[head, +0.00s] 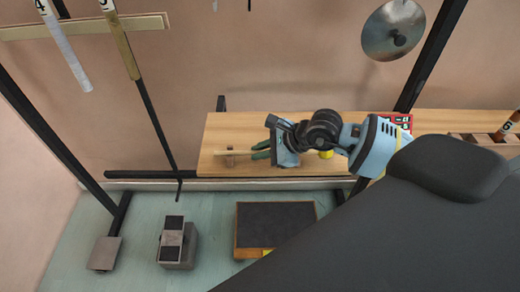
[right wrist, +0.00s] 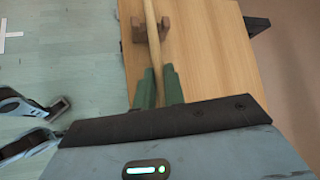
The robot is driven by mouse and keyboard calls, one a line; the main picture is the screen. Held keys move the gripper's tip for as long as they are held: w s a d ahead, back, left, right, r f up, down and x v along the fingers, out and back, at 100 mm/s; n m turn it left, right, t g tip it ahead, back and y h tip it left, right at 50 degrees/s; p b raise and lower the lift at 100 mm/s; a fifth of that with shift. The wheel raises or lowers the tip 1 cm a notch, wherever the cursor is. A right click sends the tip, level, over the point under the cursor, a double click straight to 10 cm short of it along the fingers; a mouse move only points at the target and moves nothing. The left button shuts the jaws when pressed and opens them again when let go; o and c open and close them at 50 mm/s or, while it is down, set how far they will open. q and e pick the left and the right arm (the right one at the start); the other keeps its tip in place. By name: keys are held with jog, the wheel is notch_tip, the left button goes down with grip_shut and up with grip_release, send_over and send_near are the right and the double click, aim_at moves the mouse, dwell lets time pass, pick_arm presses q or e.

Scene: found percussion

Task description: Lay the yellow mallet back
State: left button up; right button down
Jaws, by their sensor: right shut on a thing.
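The yellow mallet's pale wooden shaft (head: 234,151) sticks out to the left of my right gripper (head: 262,150). Its yellow head (head: 326,154) shows to the right of the gripper, partly behind my arm. The right gripper is shut on the shaft, with a green finger on each side in the right wrist view (right wrist: 159,85). The shaft (right wrist: 152,30) passes over a small notched wooden rest (right wrist: 139,30) on the wooden shelf (head: 222,127). I cannot tell whether it touches the notch. The mallet head is hidden in the wrist view. My left gripper is not in view.
A red box (head: 398,121) and a wooden block (head: 482,139) stand on the shelf to the right. Dark frame posts flank the shelf. A metal disc (head: 393,29) hangs above. A grey block (head: 178,246) and a dark-topped box (head: 270,225) are on the floor.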

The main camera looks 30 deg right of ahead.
jog(key=c, duration=1.4)
grip_release()
jog(key=shift+s+d+r, duration=0.2)
jog(key=shift+d, duration=0.05)
jog(key=v, duration=0.5)
jog(key=shift+s+d+r, duration=0.2)
jog(key=shift+s+r, duration=0.05)
jog(key=shift+s+d+r, duration=0.2)
jog(key=shift+s+r, duration=0.15)
jog(key=shift+r, duration=0.1)
